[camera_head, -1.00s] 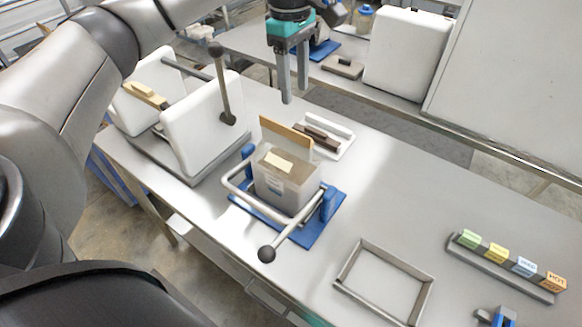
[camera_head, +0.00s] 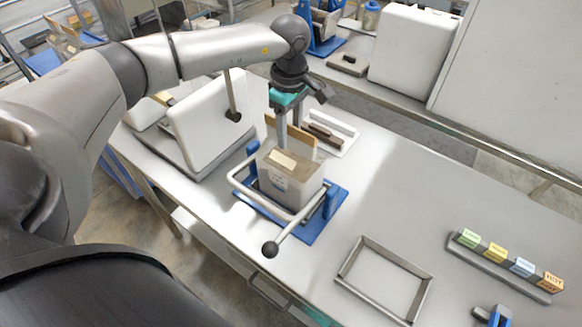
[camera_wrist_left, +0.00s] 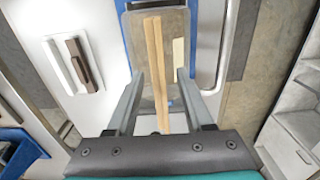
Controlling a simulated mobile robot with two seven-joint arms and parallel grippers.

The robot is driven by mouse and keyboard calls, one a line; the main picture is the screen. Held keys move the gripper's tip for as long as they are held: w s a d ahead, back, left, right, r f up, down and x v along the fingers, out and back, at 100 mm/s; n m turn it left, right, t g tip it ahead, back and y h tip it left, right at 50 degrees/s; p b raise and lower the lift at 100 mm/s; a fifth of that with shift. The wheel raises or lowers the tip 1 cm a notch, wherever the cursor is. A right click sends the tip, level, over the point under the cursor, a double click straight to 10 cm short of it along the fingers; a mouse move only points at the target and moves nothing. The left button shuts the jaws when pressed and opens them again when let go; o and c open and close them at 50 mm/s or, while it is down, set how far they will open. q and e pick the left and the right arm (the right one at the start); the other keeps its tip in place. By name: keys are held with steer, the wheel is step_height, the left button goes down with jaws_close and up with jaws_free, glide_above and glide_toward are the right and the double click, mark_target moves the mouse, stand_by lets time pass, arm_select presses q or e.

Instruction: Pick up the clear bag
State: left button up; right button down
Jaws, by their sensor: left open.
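The clear bag (camera_head: 290,190) looks like a grey, see-through block with a pale label on top. It stands in a blue holder (camera_head: 323,222) with a bent silver bar around its front. A tan upright strip (camera_head: 304,139) rises at its back edge. My left gripper (camera_head: 288,136) is open and points down at that strip. In the left wrist view, the open fingers (camera_wrist_left: 160,78) lie on either side of the tan strip (camera_wrist_left: 156,50), above the bag (camera_wrist_left: 138,45). I cannot tell whether they touch it. My right gripper is not in view.
White upright panels (camera_head: 212,122) stand left of the holder. A white tray with a brown bar (camera_head: 328,134) lies close behind it. An empty metal frame (camera_head: 350,262) and a rack of coloured labels (camera_head: 500,268) are to the right. The table between is clear.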

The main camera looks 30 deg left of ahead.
arm_select(q)
steer(key=shift+f, duration=1.05)
jaws_close()
steer(key=shift+f, duration=0.1)
stand_by(0.4)
